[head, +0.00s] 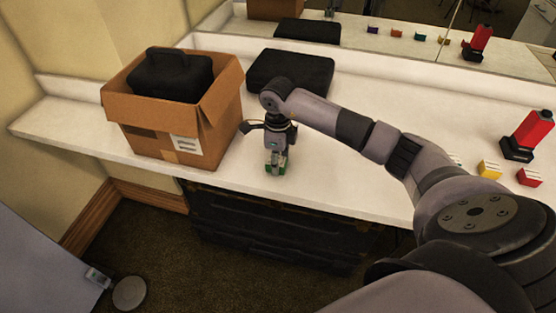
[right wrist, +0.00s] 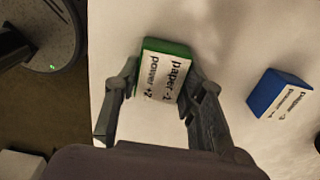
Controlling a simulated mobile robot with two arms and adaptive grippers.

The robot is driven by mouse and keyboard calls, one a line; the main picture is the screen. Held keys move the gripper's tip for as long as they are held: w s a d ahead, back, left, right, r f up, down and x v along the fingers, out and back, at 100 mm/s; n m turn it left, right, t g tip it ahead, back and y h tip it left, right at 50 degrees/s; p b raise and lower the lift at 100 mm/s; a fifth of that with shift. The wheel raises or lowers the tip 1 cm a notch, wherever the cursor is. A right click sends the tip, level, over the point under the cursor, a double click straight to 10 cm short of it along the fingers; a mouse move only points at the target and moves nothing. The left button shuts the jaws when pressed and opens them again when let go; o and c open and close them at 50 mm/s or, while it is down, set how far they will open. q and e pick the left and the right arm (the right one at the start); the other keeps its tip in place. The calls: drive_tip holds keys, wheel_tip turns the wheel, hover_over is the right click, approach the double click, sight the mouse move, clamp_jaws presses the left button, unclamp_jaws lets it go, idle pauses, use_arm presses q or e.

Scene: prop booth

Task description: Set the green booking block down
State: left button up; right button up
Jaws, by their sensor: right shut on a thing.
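The green booking block (right wrist: 163,70) has a white label reading "paper -1" and "power +2". My right gripper (right wrist: 160,92) is shut on it, with one finger at each side. In the head view the right gripper (head: 276,160) points down near the front edge of the white counter (head: 330,190), with the green block (head: 275,169) at its tips. I cannot tell whether the block touches the counter. A blue block (right wrist: 279,93) with a white label lies apart to the right in the right wrist view. My left gripper is not in view.
A cardboard box (head: 150,138) holding a black case (head: 172,75) stands left of the gripper. Another black case (head: 290,72) lies behind. A red-and-black device (head: 530,135), a yellow block (head: 489,169) and a red block (head: 530,177) are at right. A mirror lines the back.

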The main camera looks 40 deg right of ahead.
drive_tip(key=shift+f, duration=0.15)
drive_tip(key=o, duration=1.1)
drive_tip(key=shift+o, duration=0.2)
wheel_tip(320, 180, up, 12)
drive_tip(key=b, duration=0.1)
drive_tip(key=shift+r, duration=0.2)
